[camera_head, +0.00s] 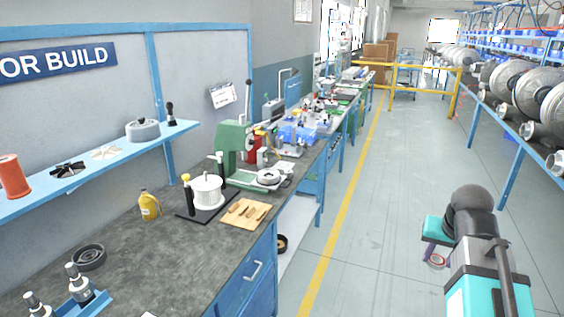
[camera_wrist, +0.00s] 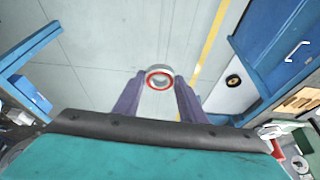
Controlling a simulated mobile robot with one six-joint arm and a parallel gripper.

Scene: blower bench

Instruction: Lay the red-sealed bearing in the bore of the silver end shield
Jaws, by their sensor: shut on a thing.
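My gripper (camera_head: 433,257) is out over the aisle floor at the right of the head view, away from the bench. It is shut on the red-sealed bearing (camera_wrist: 149,83), a silver ring with a red inner band. The bearing sits between the purple fingertips (camera_wrist: 160,85) in the wrist view. It also shows small below my gripper in the head view (camera_head: 437,264). A round silver part, which looks like the end shield (camera_head: 268,177), lies on the bench by the green press. Its bore is too small to make out clearly.
The green press (camera_head: 232,150) stands behind the silver part. A dark ring (camera_head: 88,257) lies at front left. The aisle floor (camera_head: 365,220) is clear.

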